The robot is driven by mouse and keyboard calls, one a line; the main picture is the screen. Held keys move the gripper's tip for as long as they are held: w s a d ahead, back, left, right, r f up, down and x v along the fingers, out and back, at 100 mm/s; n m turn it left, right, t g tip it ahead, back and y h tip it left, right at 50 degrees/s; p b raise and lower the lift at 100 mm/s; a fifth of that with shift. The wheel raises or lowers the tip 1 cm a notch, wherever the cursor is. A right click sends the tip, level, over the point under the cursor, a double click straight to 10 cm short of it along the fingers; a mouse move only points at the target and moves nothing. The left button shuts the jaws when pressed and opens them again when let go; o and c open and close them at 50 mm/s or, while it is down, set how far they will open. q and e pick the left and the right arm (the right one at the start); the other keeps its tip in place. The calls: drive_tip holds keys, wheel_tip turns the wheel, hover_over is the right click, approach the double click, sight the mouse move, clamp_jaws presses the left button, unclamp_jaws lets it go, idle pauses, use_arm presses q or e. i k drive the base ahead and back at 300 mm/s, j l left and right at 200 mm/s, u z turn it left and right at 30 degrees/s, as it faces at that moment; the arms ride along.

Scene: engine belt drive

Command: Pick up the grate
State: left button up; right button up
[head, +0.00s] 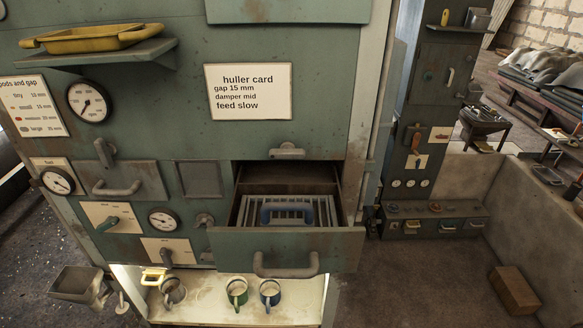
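The grate (310,212) lies inside an open drawer (338,243) in the front of the green machine. It has pale parallel bars and a blue arched handle (266,213) on its top. The drawer's walls and front panel surround it, and part of its lower edge is hidden behind the drawer front. Neither of my grippers shows in the head view.
A grey pull handle (286,265) juts from the drawer front. Below is a lit shelf (205,310) with several mugs. A yellow tray (90,39) sits on an upper left shelf. Knobs and levers stick out left of the drawer. Bare floor lies to the right, with a brown block (514,290).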

sight(295, 203)
drive_tip(key=i+j+u, duration=0.2)
drive_tip(key=i, duration=0.25)
drive_tip(key=i+j+u, duration=0.25)
drive_tip(key=i, duration=0.25)
